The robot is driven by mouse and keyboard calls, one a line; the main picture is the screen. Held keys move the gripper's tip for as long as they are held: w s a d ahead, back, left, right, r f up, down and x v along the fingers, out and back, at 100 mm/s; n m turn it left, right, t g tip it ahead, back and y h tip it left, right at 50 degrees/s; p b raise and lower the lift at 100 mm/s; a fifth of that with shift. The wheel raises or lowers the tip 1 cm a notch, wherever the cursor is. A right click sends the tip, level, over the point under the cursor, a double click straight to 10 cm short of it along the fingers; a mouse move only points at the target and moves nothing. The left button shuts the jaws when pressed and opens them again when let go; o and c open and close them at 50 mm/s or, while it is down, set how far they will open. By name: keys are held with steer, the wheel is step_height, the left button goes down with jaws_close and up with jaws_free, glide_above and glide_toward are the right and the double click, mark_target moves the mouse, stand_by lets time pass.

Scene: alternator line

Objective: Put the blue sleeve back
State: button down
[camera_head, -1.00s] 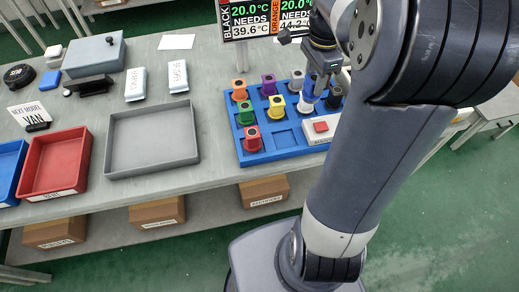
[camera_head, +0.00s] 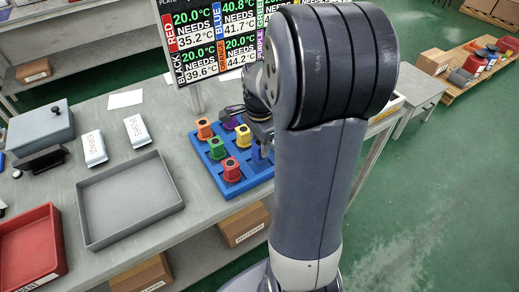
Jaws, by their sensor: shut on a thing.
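My gripper (camera_head: 259,128) is over the right part of the blue rack (camera_head: 222,182), partly hidden by my arm. It is shut on a piece that shows blue just below it, which looks like the blue sleeve (camera_head: 261,151); its lower end and any contact with the rack are hard to make out. Orange (camera_head: 204,129), green (camera_head: 217,149), yellow (camera_head: 243,137), red (camera_head: 231,171) and purple (camera_head: 231,122) sleeves stand upright in the rack. My arm hides the rack's right side.
A display (camera_head: 215,40) with temperatures stands behind the rack. Left on the bench (camera_head: 185,222) are a grey tray (camera_head: 130,200), a red bin (camera_head: 30,250), two white packets and a grey box (camera_head: 40,130). A side table with parts is far right.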

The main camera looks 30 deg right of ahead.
steer(key=shift+f, duration=1.3)
steer(key=shift+f, duration=0.1)
steer(key=shift+f, duration=0.15)
steer(key=c, duration=0.9)
jaws_free()
step_height(320, 180, up, 12)
steer(key=shift+r, duration=0.25)
steer(key=shift+f, duration=0.1)
